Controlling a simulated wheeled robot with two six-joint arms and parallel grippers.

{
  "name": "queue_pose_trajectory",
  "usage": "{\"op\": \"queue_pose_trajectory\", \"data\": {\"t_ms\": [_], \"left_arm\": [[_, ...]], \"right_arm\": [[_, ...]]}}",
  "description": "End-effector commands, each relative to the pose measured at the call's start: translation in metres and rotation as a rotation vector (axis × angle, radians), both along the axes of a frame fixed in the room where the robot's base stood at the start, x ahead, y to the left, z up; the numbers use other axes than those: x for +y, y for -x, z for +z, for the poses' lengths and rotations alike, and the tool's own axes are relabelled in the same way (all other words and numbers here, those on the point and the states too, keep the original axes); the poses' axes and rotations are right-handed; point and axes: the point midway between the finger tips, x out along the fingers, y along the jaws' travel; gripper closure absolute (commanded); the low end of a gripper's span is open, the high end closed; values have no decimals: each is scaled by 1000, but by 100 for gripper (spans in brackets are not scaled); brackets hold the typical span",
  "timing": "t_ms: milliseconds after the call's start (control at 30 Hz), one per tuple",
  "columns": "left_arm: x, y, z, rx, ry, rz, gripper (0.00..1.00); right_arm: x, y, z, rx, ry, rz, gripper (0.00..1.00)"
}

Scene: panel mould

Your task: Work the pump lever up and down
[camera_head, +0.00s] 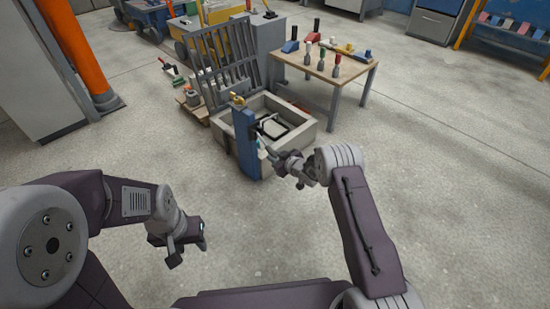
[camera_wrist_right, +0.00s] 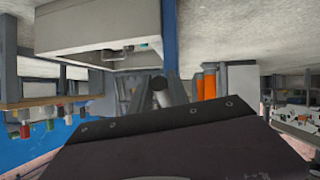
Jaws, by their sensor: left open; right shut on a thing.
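The pump is a blue upright post (camera_head: 246,145) with a brass-coloured piece on top, standing at the near corner of a grey box-like mould (camera_head: 303,132). My right gripper (camera_head: 272,156) is at the near right side of the post, shut on the pump lever; the arm hides most of the lever. In the right wrist view the dark round end of the lever (camera_wrist_right: 158,84) shows between grey fingers, with the blue post (camera_wrist_right: 169,38) behind it. My left gripper (camera_head: 188,243) is open and empty, low over bare floor at the left, well apart from the pump.
A wooden table (camera_head: 340,78) with several coloured-handled tools stands behind and right of the mould. A dark slatted rack (camera_head: 222,65) rises behind it. An orange pipe (camera_head: 75,50) and cabinet stand at the left. The floor in front and right is clear.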

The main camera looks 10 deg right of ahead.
Motion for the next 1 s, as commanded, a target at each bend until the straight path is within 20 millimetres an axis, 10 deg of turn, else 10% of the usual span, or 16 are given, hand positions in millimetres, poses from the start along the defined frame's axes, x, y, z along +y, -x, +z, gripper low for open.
{"op": "queue_pose_trajectory", "data": {"t_ms": [133, 233, 567, 1000], "left_arm": [[0, 0, 0, 0, 0, 0, 57], [0, 0, 0, 0, 0, 0, 57], [0, 0, 4, 0, 0, 0, 57], [0, 0, 69, 0, 0, 0, 57]], "right_arm": [[1, 2, -3, 6, 1, 3, 100], [1, 2, -3, 6, 1, 3, 57], [-1, 3, 2, 3, 1, 1, 57], [-33, 67, 42, 6, 0, 0, 57]]}}
